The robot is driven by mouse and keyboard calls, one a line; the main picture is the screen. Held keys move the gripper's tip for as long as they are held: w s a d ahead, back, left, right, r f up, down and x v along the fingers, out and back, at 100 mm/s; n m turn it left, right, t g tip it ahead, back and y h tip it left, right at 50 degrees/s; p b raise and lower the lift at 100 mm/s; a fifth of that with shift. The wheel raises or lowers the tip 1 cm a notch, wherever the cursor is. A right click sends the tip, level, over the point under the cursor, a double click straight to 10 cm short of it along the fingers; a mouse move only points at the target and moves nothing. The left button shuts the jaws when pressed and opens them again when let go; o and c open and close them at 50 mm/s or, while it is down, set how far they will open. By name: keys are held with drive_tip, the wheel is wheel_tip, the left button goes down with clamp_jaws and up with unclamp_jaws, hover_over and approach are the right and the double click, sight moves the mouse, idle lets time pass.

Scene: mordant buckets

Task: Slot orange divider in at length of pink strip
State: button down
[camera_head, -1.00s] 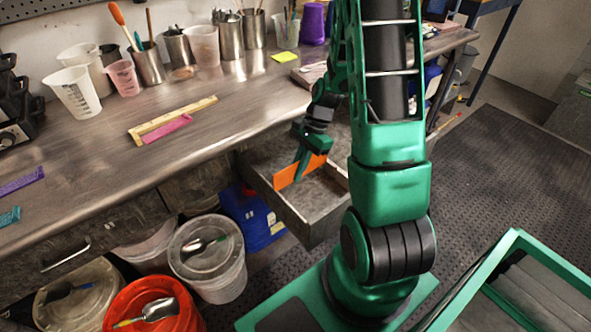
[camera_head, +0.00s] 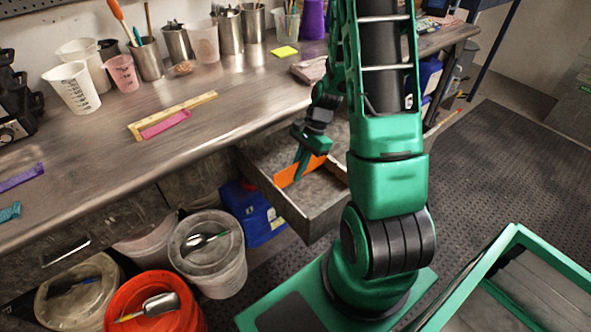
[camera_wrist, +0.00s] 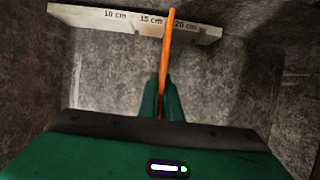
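My gripper (camera_head: 303,158) is shut on the orange divider (camera_head: 298,172), at the open drawer (camera_head: 303,214). In the wrist view the divider (camera_wrist: 168,55) stands edge-on between the fingers. It overlaps a pale scale strip (camera_wrist: 100,18) on the drawer's wall, between the 15 cm and 20 cm marks; I cannot tell whether it touches the strip or the drawer floor. The pink strip (camera_head: 166,124) lies on the bench along a yellow ruler (camera_head: 172,114); its length is not readable here.
A purple strip (camera_head: 22,178) and a teal strip (camera_head: 10,212) lie at the bench's left. Cups and metal tins stand along the wall. A blue container (camera_head: 262,222) and a lidded bucket (camera_head: 208,255) stand below the bench beside the drawer.

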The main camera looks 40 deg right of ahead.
drive_tip(key=shift+f, duration=0.7)
drive_tip(key=c, duration=1.9)
unclamp_jaws()
drive_tip(key=shift+r, duration=0.1)
drive_tip(key=v, duration=1)
drive_tip(key=shift+d+r, duration=0.1)
drive_tip(key=shift+r, duration=0.2)
